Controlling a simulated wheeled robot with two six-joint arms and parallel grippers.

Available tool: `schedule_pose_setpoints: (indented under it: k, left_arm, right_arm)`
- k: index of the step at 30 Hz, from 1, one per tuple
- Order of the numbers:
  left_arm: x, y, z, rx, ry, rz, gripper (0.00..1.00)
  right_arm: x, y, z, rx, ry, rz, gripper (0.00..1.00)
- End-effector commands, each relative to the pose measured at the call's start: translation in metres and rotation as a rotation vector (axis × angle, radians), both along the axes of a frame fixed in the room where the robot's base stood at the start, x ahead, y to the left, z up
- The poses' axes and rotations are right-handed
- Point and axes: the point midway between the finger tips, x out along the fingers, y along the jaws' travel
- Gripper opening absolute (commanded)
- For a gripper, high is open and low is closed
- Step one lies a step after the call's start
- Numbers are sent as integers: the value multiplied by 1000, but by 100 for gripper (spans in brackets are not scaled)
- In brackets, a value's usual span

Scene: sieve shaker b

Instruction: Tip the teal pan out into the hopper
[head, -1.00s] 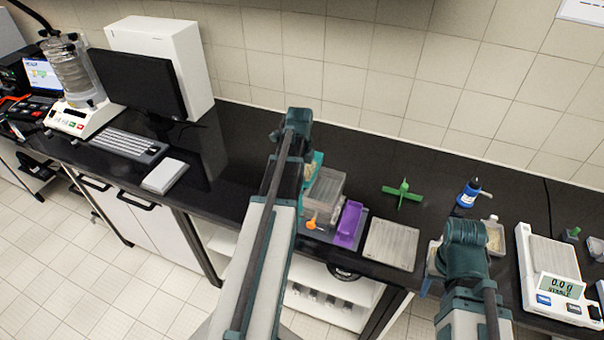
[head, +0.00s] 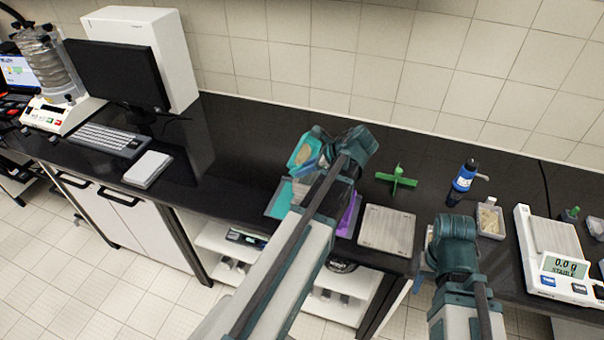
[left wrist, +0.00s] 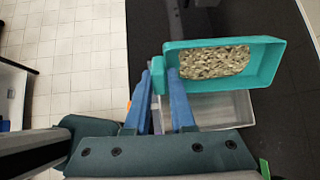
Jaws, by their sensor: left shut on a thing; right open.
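The teal pan (head: 302,152) is held above the bench, left of my left wrist in the head view. In the left wrist view the pan (left wrist: 262,62) is an oblong tray with a heap of pale, grainy material inside. My left gripper (left wrist: 160,72) is shut on the tab at its end; its blue fingers also show in the head view (head: 309,166). A grey, see-through box (left wrist: 215,108), possibly the hopper, is below the pan; my arm mostly hides it in the head view. My right gripper (head: 452,240) is open at the right, its fingertips mostly hidden.
A purple scoop (head: 349,215) and a flat grey plate (head: 387,229) are right of my left arm. A green cross-shaped piece (head: 397,180), a blue bottle (head: 464,177) and a balance (head: 551,262) stand further right.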

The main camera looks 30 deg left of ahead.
Motion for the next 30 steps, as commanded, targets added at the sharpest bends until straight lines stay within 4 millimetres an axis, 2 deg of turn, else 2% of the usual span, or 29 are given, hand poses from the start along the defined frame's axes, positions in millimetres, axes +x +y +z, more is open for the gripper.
schedule_pose_setpoints:
  k: [1,30]
  left_arm:
    - [1,-2,-6,27,2,-3,0]
    - [3,-17,-10,495,57,-2,0]
  right_arm:
    - [0,0,-10,0,0,0,53]
    - [0,0,-102,-2,1,14,53]
